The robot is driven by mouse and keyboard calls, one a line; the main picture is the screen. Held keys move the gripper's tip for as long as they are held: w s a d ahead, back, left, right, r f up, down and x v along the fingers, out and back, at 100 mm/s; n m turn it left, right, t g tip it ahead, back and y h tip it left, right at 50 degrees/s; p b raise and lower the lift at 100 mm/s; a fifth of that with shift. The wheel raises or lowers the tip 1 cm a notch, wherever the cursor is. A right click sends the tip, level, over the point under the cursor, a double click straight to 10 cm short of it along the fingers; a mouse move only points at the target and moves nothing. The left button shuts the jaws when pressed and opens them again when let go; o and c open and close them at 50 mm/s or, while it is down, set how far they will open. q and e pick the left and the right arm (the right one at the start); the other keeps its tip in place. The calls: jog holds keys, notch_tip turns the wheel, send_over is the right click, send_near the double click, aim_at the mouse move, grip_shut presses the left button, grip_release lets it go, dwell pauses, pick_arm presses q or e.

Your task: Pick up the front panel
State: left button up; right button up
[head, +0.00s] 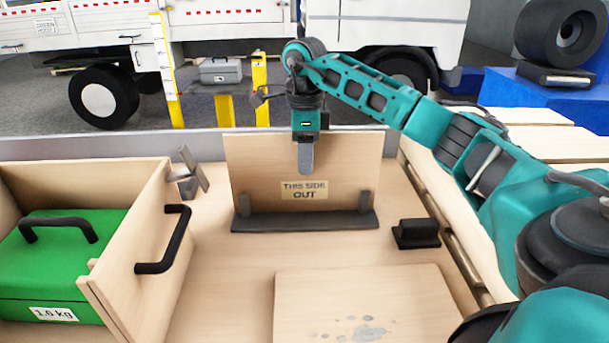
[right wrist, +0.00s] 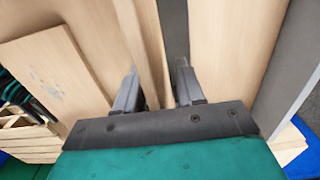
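The front panel (head: 345,160) is a pale wooden board labelled "THIS SIDE OUT". It stands upright in a dark slotted holder (head: 305,222) on the bench. My right gripper (head: 305,168) points down at the panel's top edge, with one finger visible in front of its face; the panel hides the other. In the right wrist view, the fingers of my right gripper (right wrist: 157,75) stand apart on either side of the panel's edge-on strip (right wrist: 152,40). The gripper looks open, and I cannot tell whether either finger touches the wood. My left gripper is out of view.
A wooden box (head: 130,255) with a black handle holds a green weight case (head: 55,275) at left. A grey metal bracket (head: 187,180), a black block (head: 416,233) and a flat wooden board (head: 370,290) are near the panel. A truck stands behind.

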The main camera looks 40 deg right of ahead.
jog(key=shift+c, duration=0.4)
grip_shut()
